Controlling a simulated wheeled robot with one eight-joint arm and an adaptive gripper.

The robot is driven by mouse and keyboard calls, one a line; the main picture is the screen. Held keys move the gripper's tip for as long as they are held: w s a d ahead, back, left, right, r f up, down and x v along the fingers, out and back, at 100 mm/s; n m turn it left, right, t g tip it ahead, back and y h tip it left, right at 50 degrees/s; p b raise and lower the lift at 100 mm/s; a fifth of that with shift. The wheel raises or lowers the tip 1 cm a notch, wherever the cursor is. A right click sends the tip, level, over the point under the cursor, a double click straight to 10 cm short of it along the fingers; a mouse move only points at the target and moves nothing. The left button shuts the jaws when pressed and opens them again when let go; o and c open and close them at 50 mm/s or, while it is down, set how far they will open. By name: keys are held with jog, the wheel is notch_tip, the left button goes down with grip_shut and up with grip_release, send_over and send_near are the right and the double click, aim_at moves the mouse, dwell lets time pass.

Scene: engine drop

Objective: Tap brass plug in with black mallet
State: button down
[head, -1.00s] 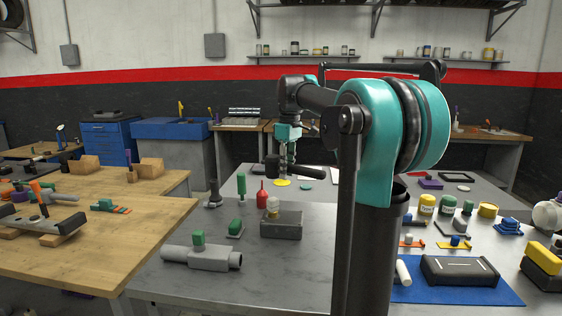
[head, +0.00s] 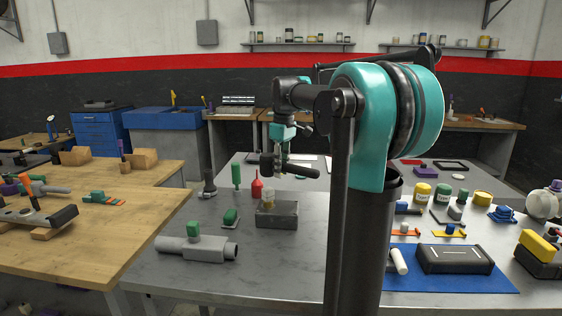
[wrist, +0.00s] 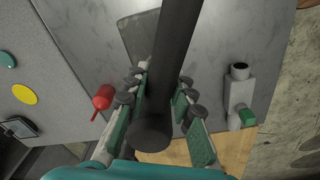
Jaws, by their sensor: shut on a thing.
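The black mallet is held in my gripper (head: 284,164). In the head view its dark head (head: 266,165) is at the left and its handle (head: 306,171) points right, slanting slightly down. In the wrist view the mallet (wrist: 170,60) runs as a dark bar between the fingers of my gripper (wrist: 163,76). The brass plug (head: 268,196) stands upright on top of the grey block (head: 278,220). The mallet is above the plug, with a gap between. In the wrist view the mallet partly covers the block (wrist: 135,35), and I cannot make out the plug.
A red bottle (head: 257,188) stands just behind the block. A grey pipe fitting with a green cap (head: 194,244) lies at the front left. A green part (head: 231,216) sits left of the block. Painted cans (head: 423,194) and a blue mat (head: 451,282) are at the right.

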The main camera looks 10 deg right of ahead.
jog(key=shift+f, duration=0.8)
jog(key=shift+f, duration=0.75)
jog(key=shift+r, duration=0.15)
jog(key=shift+r, duration=0.3)
jog(key=shift+f, duration=0.7)
dwell(0.5)
jog(key=shift+r, duration=0.45)
